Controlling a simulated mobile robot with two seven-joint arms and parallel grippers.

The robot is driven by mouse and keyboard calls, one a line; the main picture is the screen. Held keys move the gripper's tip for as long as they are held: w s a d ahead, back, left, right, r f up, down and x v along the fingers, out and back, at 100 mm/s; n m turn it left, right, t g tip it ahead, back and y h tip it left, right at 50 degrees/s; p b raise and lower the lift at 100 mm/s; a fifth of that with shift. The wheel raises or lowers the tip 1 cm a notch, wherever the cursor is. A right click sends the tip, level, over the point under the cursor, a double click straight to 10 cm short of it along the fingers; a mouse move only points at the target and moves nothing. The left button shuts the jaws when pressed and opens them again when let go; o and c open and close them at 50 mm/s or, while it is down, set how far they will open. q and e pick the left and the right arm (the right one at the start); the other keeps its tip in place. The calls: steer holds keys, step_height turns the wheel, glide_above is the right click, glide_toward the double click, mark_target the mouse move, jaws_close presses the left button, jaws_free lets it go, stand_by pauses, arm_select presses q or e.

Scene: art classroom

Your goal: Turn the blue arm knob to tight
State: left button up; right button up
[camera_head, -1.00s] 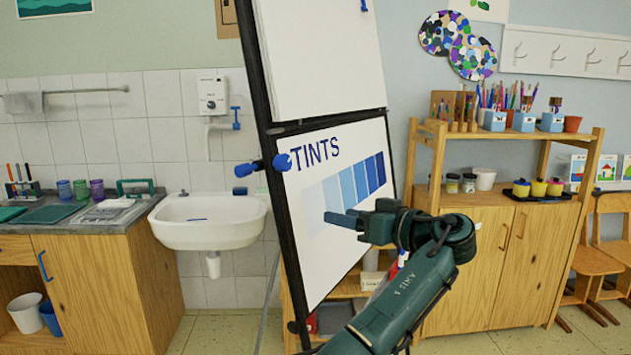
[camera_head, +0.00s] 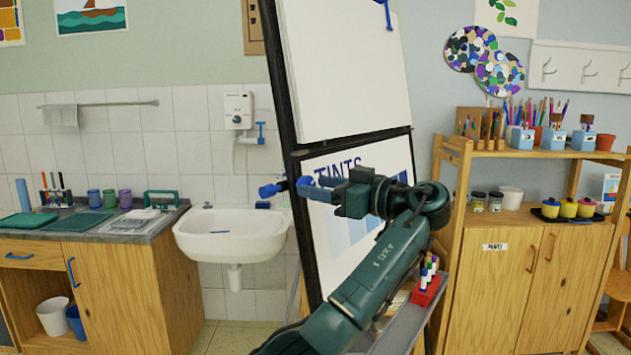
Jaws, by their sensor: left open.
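The blue arm knob (camera_head: 271,190) sticks out to the left from the black side frame of the easel (camera_head: 299,264), about halfway up. Its right part lies close to my gripper's fingertips in the picture. My left gripper (camera_head: 315,190) is open, with its fingers pointing left at the knob in front of the TINTS sheet. The fingertips overlap the knob's right end in the view; I cannot tell whether they touch it. My own gripper and arm cover part of the TINTS sheet (camera_head: 325,168). My right gripper is not in view.
A white sink (camera_head: 235,241) and a wooden counter (camera_head: 130,285) stand behind to the left. A red marker holder (camera_head: 427,291) sits on the easel's ledge (camera_head: 398,330) at lower right. A wooden shelf cabinet (camera_head: 520,280) stands at the right.

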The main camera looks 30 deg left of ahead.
arm_select(q)
steer(key=shift+a, duration=0.8)
steer(key=shift+c, duration=0.2)
steer(key=c, duration=0.9)
